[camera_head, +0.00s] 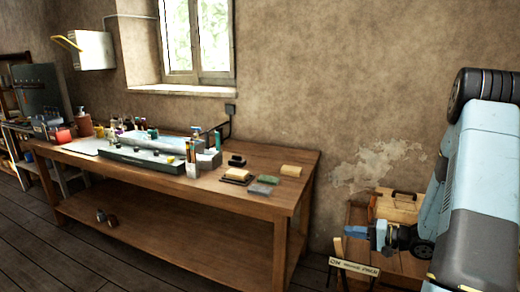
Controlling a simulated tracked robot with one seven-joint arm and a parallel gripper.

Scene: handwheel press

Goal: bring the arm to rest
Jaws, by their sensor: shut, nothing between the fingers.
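My arm, light blue and dark grey, fills the right edge of the head view, folded with its upper part raised. My gripper (376,234) is small in this view, at the lower right, pointing left in front of the wall. It is shut and empty. The fingertips are too small to make out in detail. No handwheel or press can be made out.
A wooden workbench (295,201) with bottles, a grey tray (130,157) and several small blocks stands left of my gripper. A wooden box (397,207) is behind my gripper. A lettered sign (354,267) stands below it. Dark floorboards (60,262) are clear at the lower left.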

